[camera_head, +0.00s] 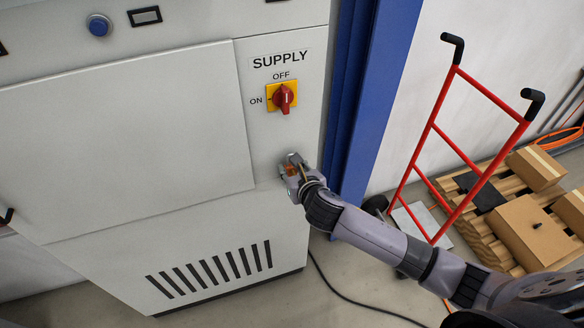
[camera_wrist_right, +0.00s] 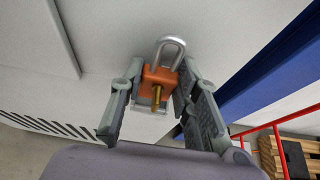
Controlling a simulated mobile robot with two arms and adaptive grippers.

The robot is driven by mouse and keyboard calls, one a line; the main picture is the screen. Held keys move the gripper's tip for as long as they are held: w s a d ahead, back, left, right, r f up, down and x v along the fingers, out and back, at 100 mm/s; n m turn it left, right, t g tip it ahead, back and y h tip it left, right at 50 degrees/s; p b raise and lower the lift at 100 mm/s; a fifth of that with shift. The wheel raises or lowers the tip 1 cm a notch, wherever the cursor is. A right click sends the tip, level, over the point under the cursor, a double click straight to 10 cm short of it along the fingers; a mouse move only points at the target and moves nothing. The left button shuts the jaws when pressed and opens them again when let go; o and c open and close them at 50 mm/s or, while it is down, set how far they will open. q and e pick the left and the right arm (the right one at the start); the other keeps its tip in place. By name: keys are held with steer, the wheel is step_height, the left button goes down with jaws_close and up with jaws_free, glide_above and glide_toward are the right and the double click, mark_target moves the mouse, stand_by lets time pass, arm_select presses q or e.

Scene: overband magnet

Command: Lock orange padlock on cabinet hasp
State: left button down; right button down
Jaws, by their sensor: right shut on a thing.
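The orange padlock (camera_wrist_right: 158,76) is held between the fingers of my right gripper (camera_wrist_right: 157,100). Its silver shackle (camera_wrist_right: 171,45) points up toward the cabinet face in the right wrist view, and a brass key (camera_wrist_right: 156,96) sticks out of the body toward the camera. In the head view the right gripper (camera_head: 294,169) is close to the lower right part of the grey cabinet (camera_head: 217,220), with a bit of orange showing. I cannot make out the hasp, nor whether the shackle passes through anything or is closed. My left gripper is out of view.
A red rotary switch (camera_head: 283,97) on a yellow plate sits above, under the SUPPLY label. A blue post (camera_head: 372,85) stands right of the cabinet. A red hand truck (camera_head: 437,133) and a pallet with boxes (camera_head: 527,230) stand at right. A cable (camera_head: 350,299) lies on the floor.

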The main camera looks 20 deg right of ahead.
stand_by(0.4)
steer(key=shift+p, duration=0.45)
steer(key=shift+p, duration=0.45)
stand_by(0.9)
steer(key=shift+p, duration=0.3)
steer(key=shift+f+b, duration=0.8)
steer(key=shift+f, duration=0.5)
steer(key=c, duration=1.5)
jaws_free()
steer(key=shift+s, duration=0.1)
steer(key=shift+c, duration=0.2)
steer(key=o, duration=0.4)
steer(key=shift+a+f, duration=0.1)
steer(key=shift+f, duration=0.05)
